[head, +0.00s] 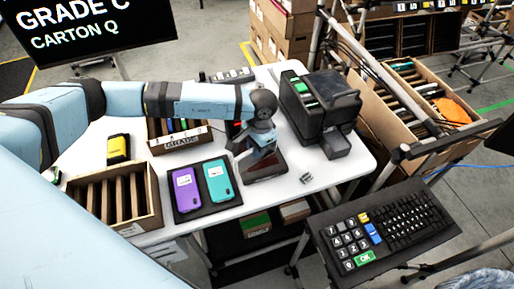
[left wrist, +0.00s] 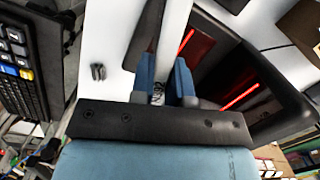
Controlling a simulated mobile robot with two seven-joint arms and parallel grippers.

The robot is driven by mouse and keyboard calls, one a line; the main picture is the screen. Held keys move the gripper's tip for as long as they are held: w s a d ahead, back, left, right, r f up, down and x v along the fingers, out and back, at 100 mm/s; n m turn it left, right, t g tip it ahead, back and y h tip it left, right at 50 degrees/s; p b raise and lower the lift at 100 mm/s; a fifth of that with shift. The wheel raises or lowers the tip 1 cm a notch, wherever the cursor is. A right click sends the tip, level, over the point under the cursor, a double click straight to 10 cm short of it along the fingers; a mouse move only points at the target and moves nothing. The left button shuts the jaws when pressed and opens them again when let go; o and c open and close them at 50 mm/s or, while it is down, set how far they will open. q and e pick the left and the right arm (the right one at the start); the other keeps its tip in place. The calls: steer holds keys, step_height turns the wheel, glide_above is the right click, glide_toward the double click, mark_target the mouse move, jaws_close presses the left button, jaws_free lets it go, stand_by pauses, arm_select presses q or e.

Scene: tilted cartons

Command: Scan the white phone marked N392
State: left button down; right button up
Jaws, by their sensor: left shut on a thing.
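My left gripper (head: 250,150) is over the table beside a dark scanner plate (head: 266,168) that glows dull red. The left wrist view shows its two blue fingers (left wrist: 164,80) close together, shut on a narrow thing with small print (left wrist: 158,94). This thing is seen nearly edge-on and I cannot read its mark, so I cannot confirm it is the white phone N392. The gripper hides it in the head view. Bright red bars (left wrist: 240,97) shine from the dark scanner beside the fingers. My right gripper is not in view.
Purple (head: 187,189) and teal (head: 218,180) phones lie on a dark mat, left of the gripper. A slotted carton (head: 110,199) stands farther left. A black printer (head: 318,105) stands behind right; a keypad (head: 378,232) is front right. A screen (head: 90,28) reads GRADE C, CARTON Q.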

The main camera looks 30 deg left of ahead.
arm_select(q)
steer(key=shift+r, duration=0.15)
steer(key=shift+r+p, duration=0.75)
steer(key=shift+r, duration=1.65)
